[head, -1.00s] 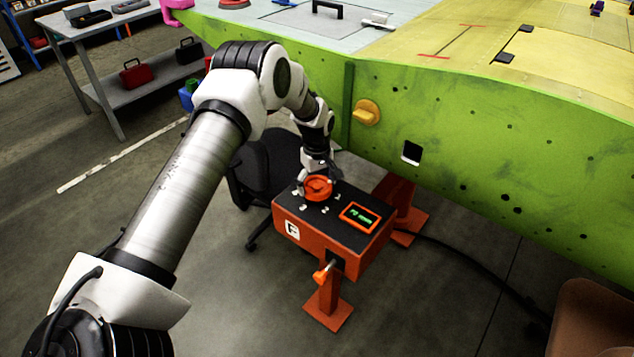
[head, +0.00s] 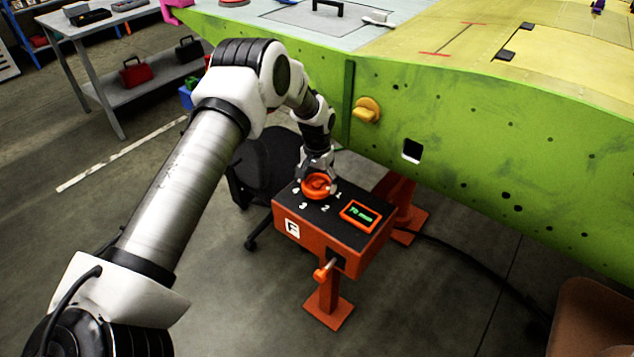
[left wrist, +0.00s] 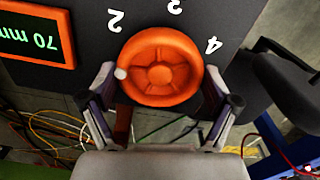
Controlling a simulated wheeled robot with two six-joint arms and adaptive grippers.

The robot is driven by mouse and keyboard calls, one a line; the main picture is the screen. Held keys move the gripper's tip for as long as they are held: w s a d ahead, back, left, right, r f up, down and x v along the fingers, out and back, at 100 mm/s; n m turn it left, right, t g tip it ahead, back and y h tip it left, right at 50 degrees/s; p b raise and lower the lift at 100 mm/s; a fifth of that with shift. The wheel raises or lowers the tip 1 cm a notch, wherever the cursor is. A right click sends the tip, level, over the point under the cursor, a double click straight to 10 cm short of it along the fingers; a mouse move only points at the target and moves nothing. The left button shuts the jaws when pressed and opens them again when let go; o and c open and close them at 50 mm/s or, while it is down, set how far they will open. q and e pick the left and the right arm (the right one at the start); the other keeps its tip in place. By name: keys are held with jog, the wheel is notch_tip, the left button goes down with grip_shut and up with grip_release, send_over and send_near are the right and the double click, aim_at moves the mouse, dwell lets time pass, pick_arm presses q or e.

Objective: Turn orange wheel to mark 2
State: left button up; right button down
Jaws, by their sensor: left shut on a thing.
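The orange wheel (head: 319,185) lies on the black top of an orange box (head: 300,232). It also shows in the left wrist view (left wrist: 160,66), round and spoked, with a white dot (left wrist: 121,73) on its rim. The dot sits at the picture's left side of the rim, not at mark 2 (left wrist: 116,20). In the head view the dot is near mark 1 (head: 338,195). My left gripper (left wrist: 160,92) is shut on the wheel, a finger on either side of the rim. My right gripper is not in view.
The box's display (head: 360,214) reads 70 mm in the left wrist view. A crank with an orange knob (head: 322,274) sticks out of the box's front. A green wing panel (head: 460,150) stands close behind, and a black chair (head: 262,165) stands to the left.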

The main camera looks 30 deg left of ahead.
aim_at(317, 183)
pick_arm(q)
jog(key=m, duration=0.5)
jog(key=shift+f+m+b, duration=0.1)
jog(key=shift+m+b, duration=0.25)
jog(key=shift+m, duration=0.05)
dwell(0.3)
jog(key=o, duration=0.9)
notch_tip(317, 183, up, 12)
